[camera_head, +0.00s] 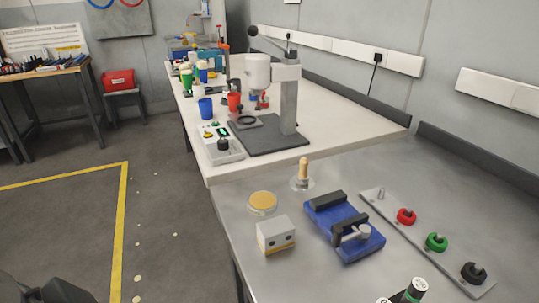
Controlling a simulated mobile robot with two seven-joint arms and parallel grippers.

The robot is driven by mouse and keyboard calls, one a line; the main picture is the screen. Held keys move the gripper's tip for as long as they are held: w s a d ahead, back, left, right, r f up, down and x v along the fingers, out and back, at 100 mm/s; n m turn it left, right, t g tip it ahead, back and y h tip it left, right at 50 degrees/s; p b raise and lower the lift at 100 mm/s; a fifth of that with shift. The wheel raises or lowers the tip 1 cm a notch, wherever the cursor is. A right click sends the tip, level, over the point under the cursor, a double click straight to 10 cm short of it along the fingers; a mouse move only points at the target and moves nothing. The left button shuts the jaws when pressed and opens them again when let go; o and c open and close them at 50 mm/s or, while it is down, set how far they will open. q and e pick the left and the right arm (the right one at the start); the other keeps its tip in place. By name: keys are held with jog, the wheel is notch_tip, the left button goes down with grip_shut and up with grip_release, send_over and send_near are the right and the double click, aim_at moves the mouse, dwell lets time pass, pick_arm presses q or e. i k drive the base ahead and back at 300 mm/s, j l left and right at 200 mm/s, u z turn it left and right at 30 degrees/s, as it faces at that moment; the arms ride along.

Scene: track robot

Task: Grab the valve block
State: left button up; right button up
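The valve block appears to be the pale metal block (275,235) with dark round holes in its front face and a tan lower edge. It sits on the grey metal bench (330,282) near its left edge. It is upright and nothing touches it. A blue vise (345,226) with dark jaws stands just to its right. A round tan-topped disc or tin (262,202) lies just behind it.
A wooden-handled tool (302,174) stands behind the vise. A plate with red, green and black knobs (437,241) lies right. A dark, green-ringed cylinder (410,291) is at the bottom edge. A white bench (345,135) with a press (288,98) adjoins behind. Floor left is open.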

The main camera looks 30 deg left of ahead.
aim_at(275, 235)
jog(key=u, duration=0.65)
jog(key=i+j+z, duration=0.25)
jog(key=i+j, duration=0.4)
jog(key=j, duration=0.15)
